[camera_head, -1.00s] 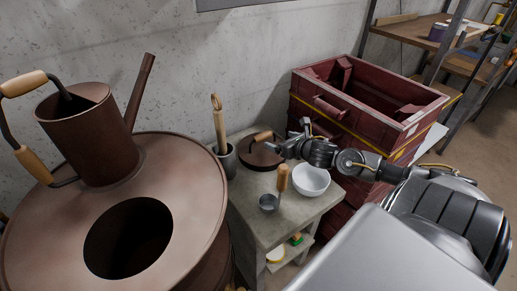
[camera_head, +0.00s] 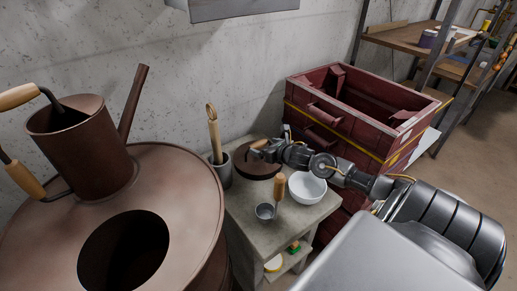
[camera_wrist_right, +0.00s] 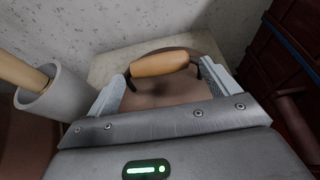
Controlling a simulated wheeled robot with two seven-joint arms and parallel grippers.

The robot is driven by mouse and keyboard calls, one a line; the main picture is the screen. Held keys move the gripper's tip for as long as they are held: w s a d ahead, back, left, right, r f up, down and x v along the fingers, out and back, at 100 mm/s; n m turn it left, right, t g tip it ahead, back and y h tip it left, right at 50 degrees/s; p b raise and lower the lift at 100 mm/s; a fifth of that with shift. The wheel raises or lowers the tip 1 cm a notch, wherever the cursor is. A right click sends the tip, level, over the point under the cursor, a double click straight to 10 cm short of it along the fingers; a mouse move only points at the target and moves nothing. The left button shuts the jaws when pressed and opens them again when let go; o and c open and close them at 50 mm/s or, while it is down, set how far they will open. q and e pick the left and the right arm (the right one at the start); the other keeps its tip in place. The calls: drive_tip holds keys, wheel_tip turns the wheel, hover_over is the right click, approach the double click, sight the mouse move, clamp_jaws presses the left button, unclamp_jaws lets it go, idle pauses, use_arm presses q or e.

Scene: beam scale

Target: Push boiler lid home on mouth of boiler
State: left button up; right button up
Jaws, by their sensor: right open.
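The copper-brown boiler (camera_head: 185,195) fills the left of the head view, its round dark mouth (camera_head: 123,252) uncovered. The boiler lid, a brown disc (camera_head: 256,168) with a wooden handle (camera_head: 262,143), lies on a small grey table. It also shows in the right wrist view, with its disc (camera_wrist_right: 180,92) and wooden handle (camera_wrist_right: 160,63). My right gripper (camera_head: 268,152) is at the lid, partly hiding it. In the wrist view my right gripper (camera_wrist_right: 164,72) is open, its fingers at either end of the handle. My left gripper is not in view.
A brown watering can (camera_head: 80,145) stands on the boiler beside the mouth. Dark red crates (camera_head: 335,150) stand behind my right arm.

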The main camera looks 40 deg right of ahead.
sight(259, 143)
drive_tip(key=x, duration=0.1)
drive_tip(key=p+x, duration=0.1)
drive_tip(key=x, duration=0.1)
drive_tip(key=shift+w+r, duration=0.2)
drive_tip(key=shift+w, duration=0.25)
drive_tip(key=shift+w+f+p, duration=0.3)
drive_tip(key=shift+w+f, duration=0.05)
drive_tip(key=shift+w, duration=0.25)
drive_tip(key=shift+r, duration=0.1)
drive_tip(key=c, duration=1.2)
